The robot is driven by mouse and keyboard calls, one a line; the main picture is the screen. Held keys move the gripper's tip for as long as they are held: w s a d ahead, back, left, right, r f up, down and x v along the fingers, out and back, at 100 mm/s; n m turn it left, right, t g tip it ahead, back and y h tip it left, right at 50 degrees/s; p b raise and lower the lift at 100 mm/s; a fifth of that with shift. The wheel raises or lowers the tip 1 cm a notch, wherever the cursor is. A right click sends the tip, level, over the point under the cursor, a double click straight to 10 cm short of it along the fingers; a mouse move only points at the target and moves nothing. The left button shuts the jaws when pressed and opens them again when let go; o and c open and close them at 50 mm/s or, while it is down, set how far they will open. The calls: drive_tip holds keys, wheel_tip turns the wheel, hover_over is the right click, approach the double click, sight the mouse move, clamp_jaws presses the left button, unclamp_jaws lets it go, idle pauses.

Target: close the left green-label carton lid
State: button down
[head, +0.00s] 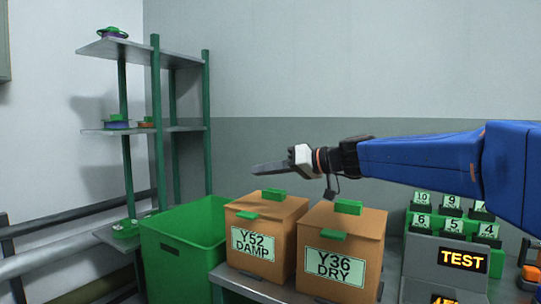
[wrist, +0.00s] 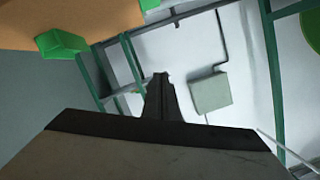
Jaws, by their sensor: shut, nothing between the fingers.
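Two brown cartons with pale green labels stand side by side. In the wrist view the fingers (wrist: 160,92) are together, with a brown carton surface (wrist: 70,18) at upper left.
An open green bin (head: 180,257) stands left of the cartons. A shelf rack (head: 150,50) with spools is behind it. A grey TEST unit (head: 445,265) with numbered green blocks (head: 453,225) stands to the right. The space above the cartons is free apart from my arm.

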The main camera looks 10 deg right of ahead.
drive_tip(key=shift+n, duration=0.5)
drive_tip(key=shift+s+a+f, duration=0.25)
drive_tip(key=shift+s+f, duration=0.1)
drive_tip(key=shift+f, duration=0.4)
drive_tip(key=shift+s+a+f, duration=0.25)
drive_tip(key=shift+s+f, duration=0.05)
drive_tip(key=shift+f, duration=0.5)
drive_tip(key=shift+s+a+f, duration=0.25)
drive_tip(key=shift+s+f, duration=0.1)
drive_tip(key=shift+f, duration=0.4)
drive_tip(key=s+d+r, duration=0.6)
drive_tip(key=d, duration=0.2)
drive_tip(key=s+d+f+m+g+h, duration=0.1)
drive_tip(key=s+d+f+m+h, duration=0.15)
drive_tip(key=s+f, duration=0.5)
drive_tip(key=s+d+f+m+g+h, duration=0.15)
drive_tip(key=s+f+h, duration=0.3)
drive_tip(key=f, duration=0.65)
drive_tip(key=s+d+f+m+h, duration=0.1)
drive_tip(key=s+d+f+h, duration=0.2)
drive_tip(key=s+d+f, duration=0.3)
drive_tip(key=s+d+f+m+h, duration=0.2)
drive_tip(key=s+d+f, duration=0.4)
drive_tip(key=f, duration=0.5)
drive_tip(key=shift+s+d+h, duration=0.4)
drive_tip(key=shift+s+h, duration=0.4)
drive_tip(key=shift+s, duration=0.2)
